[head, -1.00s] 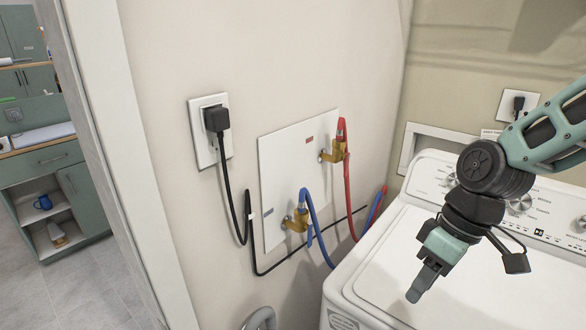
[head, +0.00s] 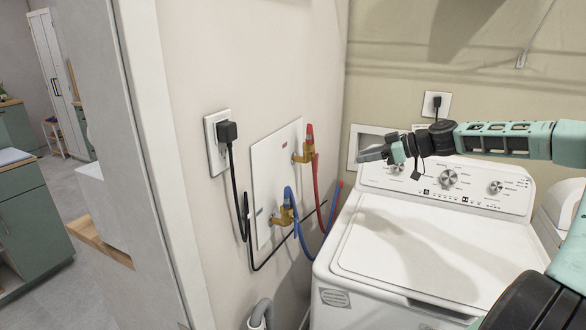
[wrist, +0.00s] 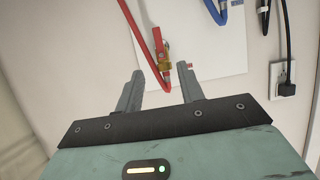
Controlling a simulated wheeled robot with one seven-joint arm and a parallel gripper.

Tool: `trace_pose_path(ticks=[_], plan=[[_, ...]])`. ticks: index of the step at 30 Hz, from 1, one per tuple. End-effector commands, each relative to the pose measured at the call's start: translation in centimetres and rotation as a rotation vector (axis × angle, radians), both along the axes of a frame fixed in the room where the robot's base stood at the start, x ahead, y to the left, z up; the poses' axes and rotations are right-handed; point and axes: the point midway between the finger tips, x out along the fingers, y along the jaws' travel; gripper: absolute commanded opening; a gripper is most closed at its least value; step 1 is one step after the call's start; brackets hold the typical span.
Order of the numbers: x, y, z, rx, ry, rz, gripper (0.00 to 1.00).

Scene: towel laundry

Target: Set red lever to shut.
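The red lever (wrist: 158,40) sits on a brass valve (wrist: 163,65) on a white wall panel, in the wrist view just beyond the fingertips. A red hose (wrist: 134,30) bends around this valve. In the head view the red-hose valve (head: 303,157) is at the panel's upper right; lever and hose are hard to tell apart there. My gripper (wrist: 158,82) is open and empty, fingers apart and pointing toward the valve. In the head view my gripper (head: 372,154) is right of the valve, above the washer's back left, without visible contact.
A second brass valve (head: 284,216) with a blue hose (head: 301,238) is lower on the panel (head: 268,180). A black plug (head: 227,131) and cord are to its left. The white washer (head: 400,240) stands below my arm, its lid clear.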

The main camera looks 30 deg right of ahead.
Motion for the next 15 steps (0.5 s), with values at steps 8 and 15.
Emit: trace_pose_path(ticks=[8,15], plan=[[1.7,0.9,-0.5,0.001,-0.009,-0.007,0.38],[5.4,3.8,-2.3,0.003,-0.007,-0.005,0.38]])
